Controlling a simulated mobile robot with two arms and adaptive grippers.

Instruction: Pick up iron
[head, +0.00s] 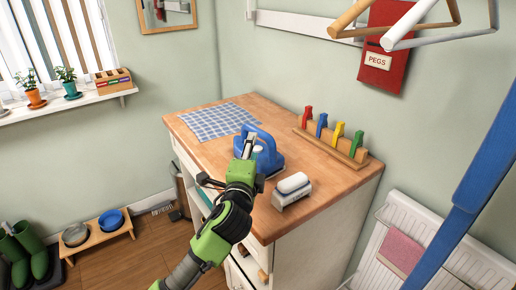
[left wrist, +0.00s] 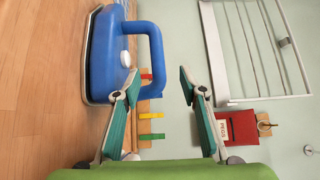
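The blue iron (head: 268,143) stands on the wooden top of the white cabinet (head: 330,165), partly hidden by my left gripper in the head view. In the left wrist view the iron (left wrist: 104,50) fills the upper left, with its looped handle (left wrist: 155,50) reaching to the right. My left gripper (head: 226,162) is at the near side of the iron. In the left wrist view its two teal-lined fingers (left wrist: 158,78) are spread apart, and the handle's end shows in the gap between them. I cannot tell whether a finger touches the iron. My right gripper is out of view.
A checked cloth (head: 220,121) lies behind the iron. A peg rack with coloured pegs (head: 333,138) stands to its right, and a white-topped block (head: 292,190) sits close by at the front. A blue pole (head: 470,190) crosses the right side.

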